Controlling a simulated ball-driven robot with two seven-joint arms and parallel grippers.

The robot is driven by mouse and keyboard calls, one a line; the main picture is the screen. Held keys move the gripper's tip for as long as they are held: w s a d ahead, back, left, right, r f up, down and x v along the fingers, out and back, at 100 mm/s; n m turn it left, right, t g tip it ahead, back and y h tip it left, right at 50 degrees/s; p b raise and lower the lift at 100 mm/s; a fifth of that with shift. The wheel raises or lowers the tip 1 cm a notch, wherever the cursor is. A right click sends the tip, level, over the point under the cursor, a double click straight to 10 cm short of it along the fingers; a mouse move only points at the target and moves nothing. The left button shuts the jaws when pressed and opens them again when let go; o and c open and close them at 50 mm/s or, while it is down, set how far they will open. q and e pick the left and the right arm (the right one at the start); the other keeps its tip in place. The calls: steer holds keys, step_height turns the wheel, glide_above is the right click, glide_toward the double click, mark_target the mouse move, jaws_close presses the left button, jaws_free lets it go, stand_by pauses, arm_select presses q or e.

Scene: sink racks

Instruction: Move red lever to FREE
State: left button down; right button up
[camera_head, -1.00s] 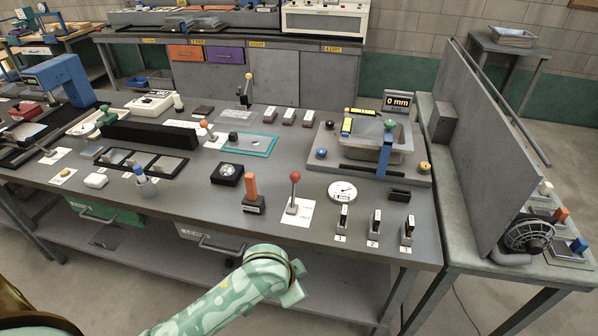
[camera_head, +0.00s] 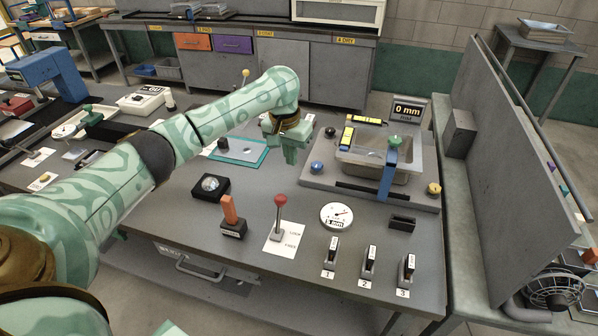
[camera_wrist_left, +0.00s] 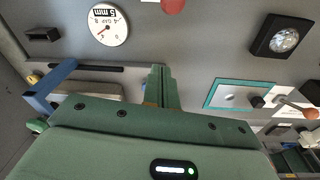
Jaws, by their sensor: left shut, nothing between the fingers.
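The red lever (camera_head: 279,213) has a red ball knob on a thin metal stem. It stands roughly upright on a white card (camera_head: 289,240) marked LOCK and FREE, on the bench; I cannot tell which mark it points to. My left gripper (camera_head: 290,157) points down above the bench, behind the lever and apart from it. It is shut and empty. In the left wrist view its shut fingers (camera_wrist_left: 162,85) show at the centre, and the red knob (camera_wrist_left: 172,4) is cut off by the top edge. My right gripper is not in view.
A sink basin (camera_head: 372,165) with a blue bar is at right. A black box (camera_head: 210,187) lies left.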

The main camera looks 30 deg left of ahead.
mark_target(280, 214)
arm_select(q)
step_height(280, 214, down, 10)
steer(key=b, duration=0.5)
steer(key=shift+w+d+f, duration=0.15)
steer(key=shift+s+r+p, duration=0.1)
steer(key=shift+s+r, duration=0.25)
steer(key=shift+s, duration=0.35)
steer(key=shift+s+r+p, duration=0.1)
steer(key=shift+s+r, duration=0.2)
steer(key=shift+s, duration=0.35)
steer(key=shift+s+r+p, duration=0.1)
steer(key=shift+s+r, duration=0.25)
steer(key=shift+s, duration=0.35)
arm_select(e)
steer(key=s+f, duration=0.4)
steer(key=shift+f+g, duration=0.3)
